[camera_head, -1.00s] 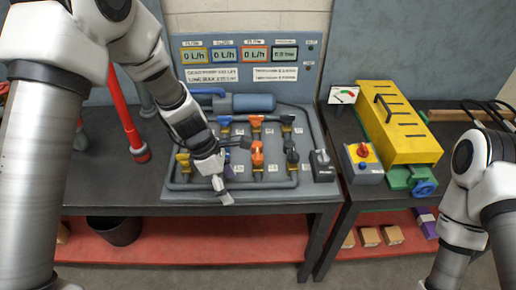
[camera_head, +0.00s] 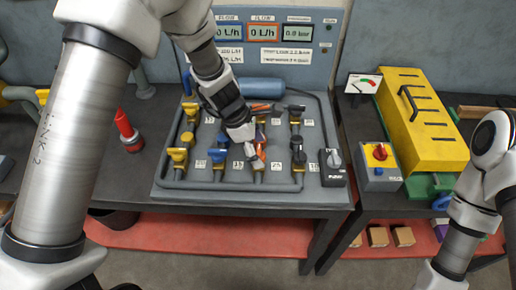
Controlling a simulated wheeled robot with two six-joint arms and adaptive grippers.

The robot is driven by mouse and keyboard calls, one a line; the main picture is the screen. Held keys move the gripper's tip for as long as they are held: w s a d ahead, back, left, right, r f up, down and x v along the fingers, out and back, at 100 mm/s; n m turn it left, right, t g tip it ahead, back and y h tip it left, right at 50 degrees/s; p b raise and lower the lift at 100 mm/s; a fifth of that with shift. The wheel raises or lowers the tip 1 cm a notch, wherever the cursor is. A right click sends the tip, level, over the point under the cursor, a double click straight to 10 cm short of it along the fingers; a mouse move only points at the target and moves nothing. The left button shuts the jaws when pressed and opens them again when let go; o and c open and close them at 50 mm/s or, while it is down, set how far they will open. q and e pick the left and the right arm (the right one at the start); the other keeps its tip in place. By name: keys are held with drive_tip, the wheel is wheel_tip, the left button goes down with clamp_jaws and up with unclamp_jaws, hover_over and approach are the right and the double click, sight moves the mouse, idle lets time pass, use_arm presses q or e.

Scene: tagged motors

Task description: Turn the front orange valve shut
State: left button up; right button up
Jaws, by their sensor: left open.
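The front orange valve (camera_head: 257,163) is in the front row of the grey pipe board. Its orange handle shows just below and beside my left gripper (camera_head: 250,148), which covers part of it. My left gripper is open, pointing down at this valve. I cannot tell whether its fingers touch the handle. My right gripper is out of view; only my right arm shows at the right edge.
Yellow (camera_head: 178,156), dark blue (camera_head: 218,157) and black (camera_head: 298,157) valves flank the orange one. A dark rotary switch (camera_head: 333,162) and a red-knobbed box (camera_head: 378,165) stand to the right.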

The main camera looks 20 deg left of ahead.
use_arm(q)
drive_tip(key=shift+s+r, duration=0.25)
drive_tip(key=shift+s, duration=0.1)
drive_tip(key=shift+s+r, duration=0.1)
drive_tip(key=c, duration=1.2)
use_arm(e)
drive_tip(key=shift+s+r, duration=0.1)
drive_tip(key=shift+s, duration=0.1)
